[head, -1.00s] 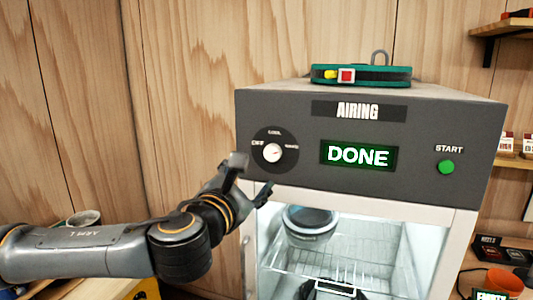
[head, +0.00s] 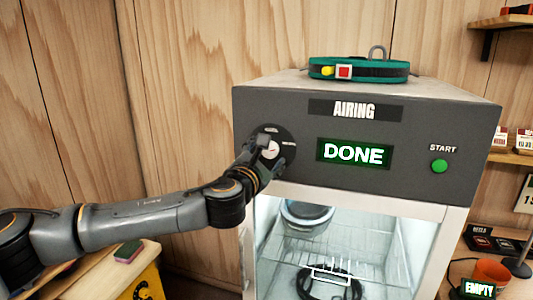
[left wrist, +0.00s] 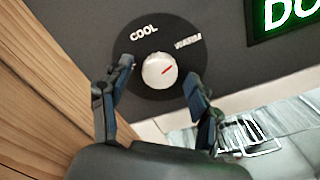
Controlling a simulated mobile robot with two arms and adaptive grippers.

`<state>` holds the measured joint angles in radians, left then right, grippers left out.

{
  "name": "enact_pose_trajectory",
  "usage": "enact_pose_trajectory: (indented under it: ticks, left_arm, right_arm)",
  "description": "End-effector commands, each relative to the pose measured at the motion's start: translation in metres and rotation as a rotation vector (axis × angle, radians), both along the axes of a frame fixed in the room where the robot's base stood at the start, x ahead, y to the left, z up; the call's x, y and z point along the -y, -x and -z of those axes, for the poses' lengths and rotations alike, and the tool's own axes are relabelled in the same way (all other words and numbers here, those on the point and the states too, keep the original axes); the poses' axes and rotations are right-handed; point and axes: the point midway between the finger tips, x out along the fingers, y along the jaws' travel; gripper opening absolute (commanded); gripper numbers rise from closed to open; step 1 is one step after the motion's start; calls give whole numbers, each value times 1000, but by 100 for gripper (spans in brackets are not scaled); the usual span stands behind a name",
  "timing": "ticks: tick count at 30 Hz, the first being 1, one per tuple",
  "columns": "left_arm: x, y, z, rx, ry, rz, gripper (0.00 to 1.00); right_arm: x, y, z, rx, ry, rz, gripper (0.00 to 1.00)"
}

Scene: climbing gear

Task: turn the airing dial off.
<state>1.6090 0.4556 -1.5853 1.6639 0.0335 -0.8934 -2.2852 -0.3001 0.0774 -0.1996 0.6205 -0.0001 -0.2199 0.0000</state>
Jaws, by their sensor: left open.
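COOL is readable too; OFF is hidden in both current views. In the head view the dial (head: 281,140) is partly covered by my left gripper (head: 264,150). In the left wrist view the open fingers of my left gripper (left wrist: 160,76) stand on either side of the knob. I cannot tell whether they touch it. My right gripper is not in view.
The grey cabinet panel (head: 415,125) carries a lit DONE display (head: 353,153) and a green START button (head: 439,166). A green strap (head: 358,69) lies on top. A pot (head: 307,214) and a black coil (head: 330,284) are inside below. A wooden wall (head: 180,90) is at left.

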Motion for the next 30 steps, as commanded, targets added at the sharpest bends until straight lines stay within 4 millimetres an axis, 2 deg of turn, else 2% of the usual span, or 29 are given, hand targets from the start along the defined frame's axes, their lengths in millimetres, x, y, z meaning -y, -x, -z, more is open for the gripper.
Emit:
enact_pose_trajectory:
  ticks: [2, 10, 20, 30]
  left_arm:
    - [0, 0, 0, 0, 0, 0, 62]
    - [0, 0, 0, 0, 0, 0, 7]
    - [0, 0, 0, -13, 38, -1, 7]
    - [0, 0, 1, -84, 251, -2, 7]
  right_arm:
    - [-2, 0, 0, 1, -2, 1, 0]
    - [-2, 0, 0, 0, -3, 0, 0]
    - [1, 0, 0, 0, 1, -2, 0]
    - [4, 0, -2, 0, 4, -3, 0]
